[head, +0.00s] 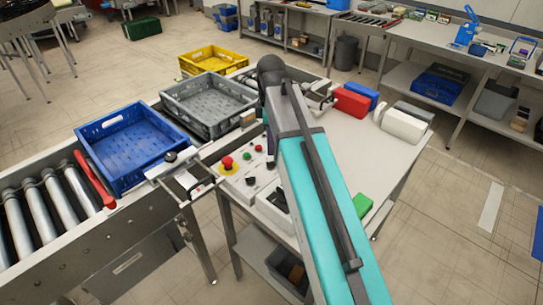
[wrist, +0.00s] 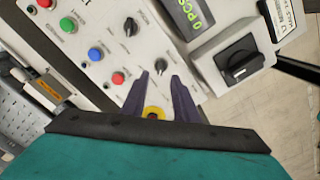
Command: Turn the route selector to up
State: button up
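The control panel (wrist: 95,45) fills the upper left of the wrist view. It carries two small black knobs, an upper one (wrist: 130,27) and a lower one (wrist: 160,66). A large black rotary switch (wrist: 240,65) sits on a grey box to the right. The labels are too small to read, so I cannot tell which is the route selector. My gripper (wrist: 159,77) is open, its two dark fingers apart, with the lower knob showing just beyond the tips. A yellow ring (wrist: 155,112) shows between the fingers. In the head view my arm hides the gripper.
Red (wrist: 118,78), green (wrist: 67,24) and blue (wrist: 95,54) buttons are close to the knobs. In the head view a red emergency stop (head: 228,162) stands on the panel. Blue (head: 160,168) and grey (head: 240,105) crates lie left of the table. A red box (head: 350,101) is behind.

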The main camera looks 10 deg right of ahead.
aim_at(271, 162)
jog(key=shift+f+p, duration=0.75)
jog(key=shift+f, duration=2.55)
